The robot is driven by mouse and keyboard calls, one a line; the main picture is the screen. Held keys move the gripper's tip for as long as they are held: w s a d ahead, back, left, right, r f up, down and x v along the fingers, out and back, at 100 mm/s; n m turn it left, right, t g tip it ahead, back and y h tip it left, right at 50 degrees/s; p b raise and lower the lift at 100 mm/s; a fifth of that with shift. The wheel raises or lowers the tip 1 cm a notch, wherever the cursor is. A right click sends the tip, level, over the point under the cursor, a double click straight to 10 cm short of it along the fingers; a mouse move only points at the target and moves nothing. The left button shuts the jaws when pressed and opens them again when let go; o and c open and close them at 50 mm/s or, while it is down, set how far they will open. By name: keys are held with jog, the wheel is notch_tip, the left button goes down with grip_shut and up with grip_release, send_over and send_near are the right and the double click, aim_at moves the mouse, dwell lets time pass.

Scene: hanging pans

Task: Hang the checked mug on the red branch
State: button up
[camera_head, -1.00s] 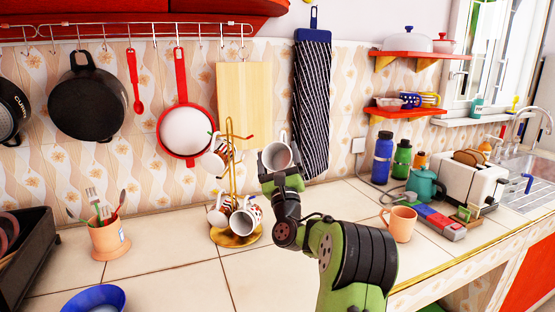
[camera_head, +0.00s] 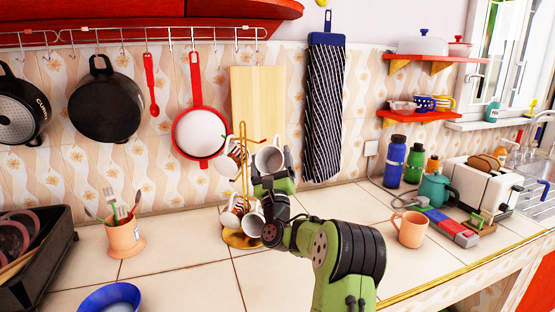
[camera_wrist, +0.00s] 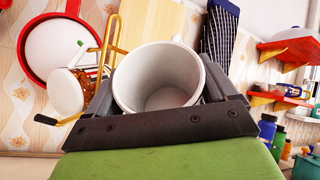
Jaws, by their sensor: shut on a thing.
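My gripper (camera_head: 272,178) is shut on a white mug (camera_head: 268,158), holding it up with its mouth towards the cameras. In the wrist view the mug (camera_wrist: 157,78) sits between the fingers; I see mostly its pale inside, so no checks can be made out. The gold mug tree (camera_head: 243,185) stands just left of and partly behind the mug and my gripper. Its red branch (camera_head: 259,141) shows at the mug's upper left; whether they touch I cannot tell. A patterned mug (camera_head: 231,157) hangs on the tree's upper left. More mugs (camera_head: 231,214) hang low, partly hidden by my gripper.
An orange mug (camera_head: 411,230), bottles (camera_head: 394,162) and a toaster (camera_head: 484,183) stand right. A utensil pot (camera_head: 124,238) stands left. Counter front of the tree is clear.

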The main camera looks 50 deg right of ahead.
aim_at(260, 158)
jog(key=shift+w+a+p, duration=0.35)
jog(key=shift+w, duration=0.4)
jog(key=shift+w+a+p, duration=0.3)
jog(key=shift+w+a, duration=0.05)
jog(key=shift+w, duration=0.4)
jog(key=shift+w+a+f, duration=0.2)
jog(key=shift+w+f, duration=0.15)
jog(key=shift+w, duration=0.15)
jog(key=shift+w+a+f, duration=0.2)
jog(key=shift+w+f, duration=0.15)
jog(key=shift+w, duration=0.15)
